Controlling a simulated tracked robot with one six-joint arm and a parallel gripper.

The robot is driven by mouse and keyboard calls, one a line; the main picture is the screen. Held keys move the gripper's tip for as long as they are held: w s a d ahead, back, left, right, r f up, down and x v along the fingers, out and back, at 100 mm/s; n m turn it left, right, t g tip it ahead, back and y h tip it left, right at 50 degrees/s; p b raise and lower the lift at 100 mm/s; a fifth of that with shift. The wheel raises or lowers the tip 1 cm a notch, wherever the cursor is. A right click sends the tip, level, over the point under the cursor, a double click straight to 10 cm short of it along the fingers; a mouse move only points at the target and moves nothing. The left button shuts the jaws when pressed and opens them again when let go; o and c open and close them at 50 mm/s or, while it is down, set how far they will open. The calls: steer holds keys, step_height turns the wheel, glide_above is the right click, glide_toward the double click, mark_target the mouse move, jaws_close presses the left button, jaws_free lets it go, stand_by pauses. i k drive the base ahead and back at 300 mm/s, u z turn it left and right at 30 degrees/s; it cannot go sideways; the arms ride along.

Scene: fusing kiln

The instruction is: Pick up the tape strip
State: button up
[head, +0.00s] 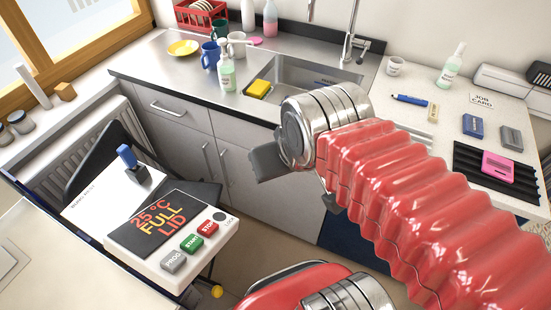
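I cannot pick out a tape strip for certain in the head view. A small beige piece (433,110) lies on the right-hand worktop below a blue marker (409,99), too small to identify. My gripper (268,163) is in the middle of the view, in front of the sink cabinets and left of the worktop items. A dark grey finger part shows at the left of my wrist and a small dark part below it. The wrist and red arm sleeve hide the rest, so its opening and anything in it are hidden.
A control panel (150,222) reading "25 °C FULL LID" stands at lower left. A blue block (473,126), grey block (511,138) and pink block (497,165) are at right.

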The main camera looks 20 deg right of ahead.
mark_target(434, 108)
steer(key=z, duration=1.85)
